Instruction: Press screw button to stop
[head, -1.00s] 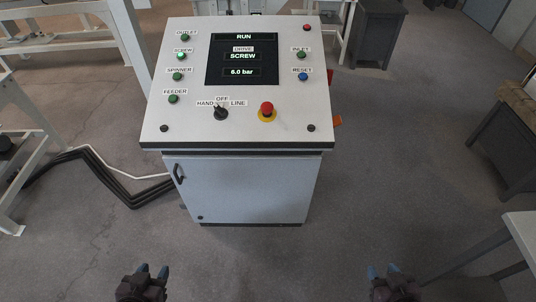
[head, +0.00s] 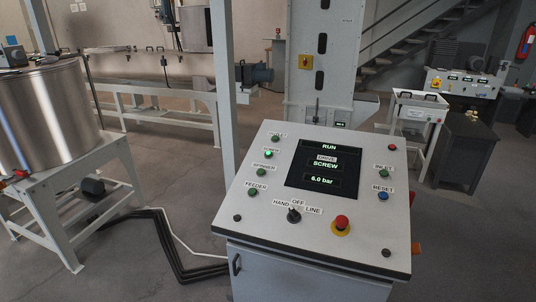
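The screw button (head: 268,154) is a small button lit bright green, second from the top in the left column of the control panel (head: 290,236). The panel's screen (head: 323,166) reads RUN, DRIVE SCREW and 6.0 bar. Dark green outlet (head: 275,138), spinner (head: 261,172) and feeder (head: 252,192) buttons share the column. A black selector (head: 294,216) and a red emergency stop (head: 342,222) on a yellow base sit below the screen. Neither of my grippers shows in the head view.
A steel tank (head: 45,110) on a white frame stands at the left. Dark cables (head: 168,245) run along the floor to the panel's cabinet. A white column (head: 321,60) stands behind it. A dark cabinet (head: 462,150) is at the right.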

